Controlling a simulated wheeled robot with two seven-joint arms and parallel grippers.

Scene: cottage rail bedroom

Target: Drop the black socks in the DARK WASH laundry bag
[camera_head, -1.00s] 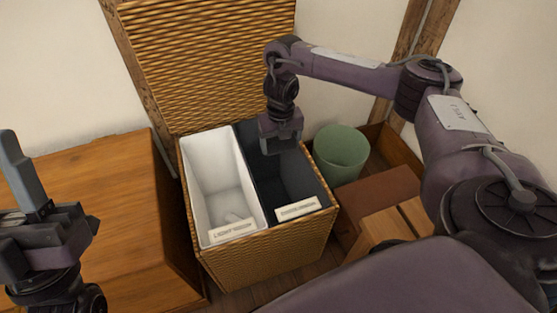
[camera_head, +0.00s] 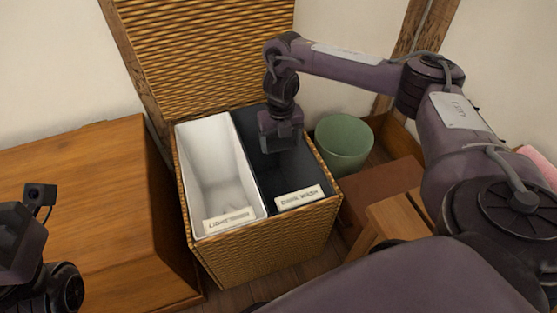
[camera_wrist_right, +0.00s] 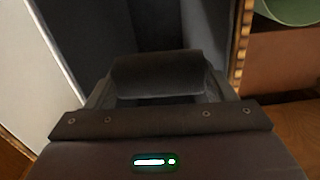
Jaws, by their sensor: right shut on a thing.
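The black socks (camera_wrist_right: 157,75) are a dark rolled bundle between the fingers of my right gripper (camera_wrist_right: 157,88) in the right wrist view. In the head view this gripper (camera_head: 280,145) points down at the mouth of the DARK WASH bag, and its fingertips and the socks are hidden there. The DARK WASH bag (camera_head: 290,178) is the dark right compartment of a wicker hamper, with a label (camera_head: 298,197) at its front rim. Only my left wrist shows at the lower left edge; its fingers are out of frame.
The white LIGHT WASH bag (camera_head: 208,165) is directly left of the dark one. The raised wicker lid (camera_head: 195,50) stands behind. A green bin (camera_head: 344,145) is close on the right. A wooden chest (camera_head: 85,210) stands left, and a small wooden stool (camera_head: 390,222) right.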

